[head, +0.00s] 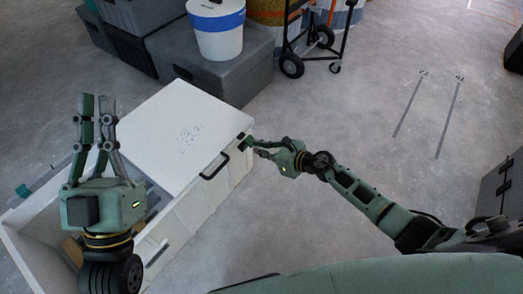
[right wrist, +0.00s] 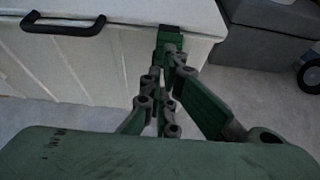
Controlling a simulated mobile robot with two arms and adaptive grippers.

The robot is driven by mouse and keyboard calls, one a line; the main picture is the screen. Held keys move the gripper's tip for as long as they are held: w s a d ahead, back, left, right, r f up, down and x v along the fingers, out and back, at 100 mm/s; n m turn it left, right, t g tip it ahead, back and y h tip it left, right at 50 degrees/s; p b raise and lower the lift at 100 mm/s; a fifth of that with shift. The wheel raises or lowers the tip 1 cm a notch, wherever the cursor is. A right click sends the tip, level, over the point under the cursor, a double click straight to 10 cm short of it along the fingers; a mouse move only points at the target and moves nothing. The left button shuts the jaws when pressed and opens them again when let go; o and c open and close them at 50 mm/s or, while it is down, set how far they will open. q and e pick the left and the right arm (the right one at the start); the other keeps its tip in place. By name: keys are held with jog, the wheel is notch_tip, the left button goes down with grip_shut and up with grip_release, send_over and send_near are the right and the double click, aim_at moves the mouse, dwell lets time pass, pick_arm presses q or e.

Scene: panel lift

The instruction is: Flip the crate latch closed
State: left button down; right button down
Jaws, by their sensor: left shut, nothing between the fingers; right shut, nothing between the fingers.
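The white crate (head: 195,215) stands on the floor at the left in the head view, with a white lid panel (head: 165,125) over its far part. A small dark piece (head: 241,136) at the lid's right corner looks like the latch; its position is hard to tell. My right gripper (head: 252,147) is shut and empty, with its tips close beside that corner. In the right wrist view the gripper (right wrist: 168,42) reaches the crate's top edge (right wrist: 135,18) and hides what lies behind its tips; contact is unclear. My left gripper (head: 94,98) is shut and empty, pointing up above the crate's left side.
A black handle (head: 214,166) sits on the crate's front, left of my right gripper. Grey boxes (head: 205,70) and a white bucket with a blue band (head: 216,30) stand behind. A hand truck (head: 315,40) is at the back.

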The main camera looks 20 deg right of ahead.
pick_arm(q)
jog(key=w+f+g+y+p, duration=0.1)
jog(key=w+f+g, duration=0.2)
jog(key=f, duration=0.3)
jog(key=shift+w+f+g, duration=0.15)
jog(key=shift+g, duration=0.25)
pick_arm(e)
jog(key=shift+r, duration=0.75)
